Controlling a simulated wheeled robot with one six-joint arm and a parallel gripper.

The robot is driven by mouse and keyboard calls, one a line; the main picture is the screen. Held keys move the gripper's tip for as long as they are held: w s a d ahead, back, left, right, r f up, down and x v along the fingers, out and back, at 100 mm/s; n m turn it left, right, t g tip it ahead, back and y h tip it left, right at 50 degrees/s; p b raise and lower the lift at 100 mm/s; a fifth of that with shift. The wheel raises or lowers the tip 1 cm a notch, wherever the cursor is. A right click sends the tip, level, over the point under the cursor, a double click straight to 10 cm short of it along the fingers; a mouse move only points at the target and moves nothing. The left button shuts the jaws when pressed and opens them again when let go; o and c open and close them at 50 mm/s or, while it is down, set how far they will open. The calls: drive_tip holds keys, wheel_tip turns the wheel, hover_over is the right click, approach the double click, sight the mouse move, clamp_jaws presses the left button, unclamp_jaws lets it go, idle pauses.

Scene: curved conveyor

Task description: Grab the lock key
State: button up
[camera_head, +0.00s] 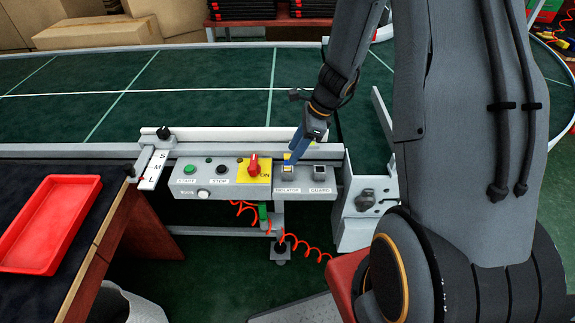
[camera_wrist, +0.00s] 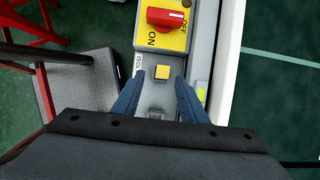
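The control panel (camera_head: 225,178) carries a small grey lock block labelled ISOLATOR with a yellow-topped piece (camera_head: 287,168), which looks like the lock key. In the wrist view the yellow piece (camera_wrist: 163,72) shows as a small square between the fingertips. My gripper (camera_head: 293,156) has blue fingers and points down at the isolator block. In the wrist view my gripper (camera_wrist: 160,78) is open, one finger on each side of the yellow piece, with gaps visible. The GUARD lock block (camera_head: 319,173) is just right of it. Whether the fingers touch anything cannot be told.
A red rotary switch (camera_head: 253,165) on a yellow plate stands beside the isolator block; it also shows in the wrist view (camera_wrist: 166,18). The green conveyor (camera_head: 180,95) and its rail lie behind the panel. A red tray (camera_head: 15,258) is on the left table.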

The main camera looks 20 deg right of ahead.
sight(289, 156)
drive_tip(key=shift+w+p+x, duration=0.15)
drive_tip(key=shift+p+x, duration=0.2)
drive_tip(key=shift+x, duration=1.1)
drive_tip(key=shift+w+p+x, duration=0.1)
drive_tip(key=shift+p+x, duration=0.2)
drive_tip(key=shift+x, duration=1.2)
clamp_jaws()
